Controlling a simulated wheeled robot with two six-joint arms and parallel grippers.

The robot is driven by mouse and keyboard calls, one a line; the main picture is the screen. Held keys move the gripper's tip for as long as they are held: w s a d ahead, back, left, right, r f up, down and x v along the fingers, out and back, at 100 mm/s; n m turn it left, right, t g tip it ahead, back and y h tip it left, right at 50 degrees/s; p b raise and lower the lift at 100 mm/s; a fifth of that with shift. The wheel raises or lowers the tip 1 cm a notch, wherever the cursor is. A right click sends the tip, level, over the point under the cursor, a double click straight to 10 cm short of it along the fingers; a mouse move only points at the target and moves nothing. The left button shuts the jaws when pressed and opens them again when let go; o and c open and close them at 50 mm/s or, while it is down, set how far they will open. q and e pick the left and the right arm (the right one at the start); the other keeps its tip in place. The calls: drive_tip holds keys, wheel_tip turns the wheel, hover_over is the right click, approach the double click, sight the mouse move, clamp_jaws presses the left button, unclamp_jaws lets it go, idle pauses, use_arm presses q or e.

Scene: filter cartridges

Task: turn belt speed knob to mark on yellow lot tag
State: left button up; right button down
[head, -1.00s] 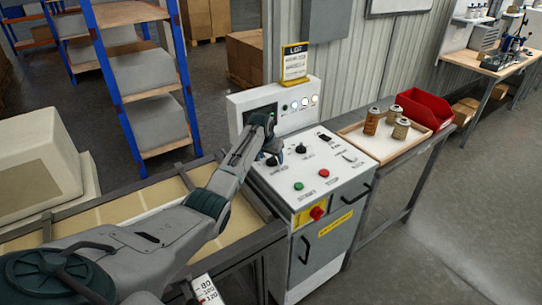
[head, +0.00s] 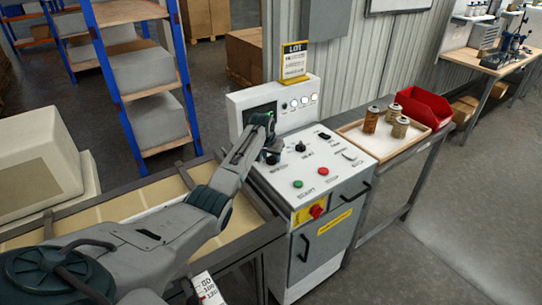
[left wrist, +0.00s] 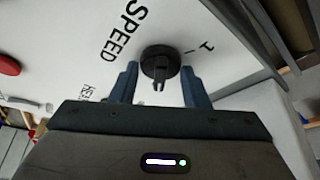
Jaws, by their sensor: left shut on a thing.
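The yellow-edged lot tag (head: 295,62) stands on top of the control panel's back box; its print is too small to read. The belt speed knob (left wrist: 160,62) is black and round, beside the printed word SPEED and a tick marked 1 in the left wrist view. My left gripper (left wrist: 159,70) is shut on this knob, one finger on each side. In the head view my left gripper (head: 269,155) reaches down to the panel's left side and mostly hides the knob. My right gripper is not in view.
The white control panel (head: 335,172) carries another black knob (head: 300,147), a green button (head: 297,184), a red button (head: 324,171) and a red switch on yellow (head: 317,211). A tray (head: 418,138) with cartridges and a red bin (head: 426,108) stand to the right.

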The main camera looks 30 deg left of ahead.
use_arm(q)
drive_tip(key=shift+r+n+y+p, duration=0.25)
drive_tip(key=shift+n+p, duration=0.25)
drive_tip(key=shift+n, duration=0.3)
drive_tip(key=shift+d+f+n+y, duration=0.1)
drive_tip(key=shift+n+y, duration=0.25)
drive_tip(key=shift+n, duration=0.55)
drive_tip(key=n+g, duration=0.1)
drive_tip(key=n, duration=0.1)
drive_tip(key=shift+w+f+n+y, duration=0.1)
drive_tip(key=shift+n+y, duration=0.2)
drive_tip(key=shift+y, duration=0.1)
drive_tip(key=n, duration=0.2)
drive_tip(key=shift+n+g+y+b, duration=0.3)
drive_tip(key=shift+y+b, duration=0.1)
drive_tip(key=shift+w+n+g+y+b, duration=0.1)
drive_tip(key=shift+n+g+y+b, duration=0.3)
drive_tip(key=shift+n+b, duration=0.7)
drive_tip(key=shift+d+n, duration=0.1)
drive_tip(key=shift+n, duration=0.3)
drive_tip(key=o, duration=1)
drive_tip(key=shift+c, duration=0.2)
drive_tip(key=shift+d, duration=0.1)
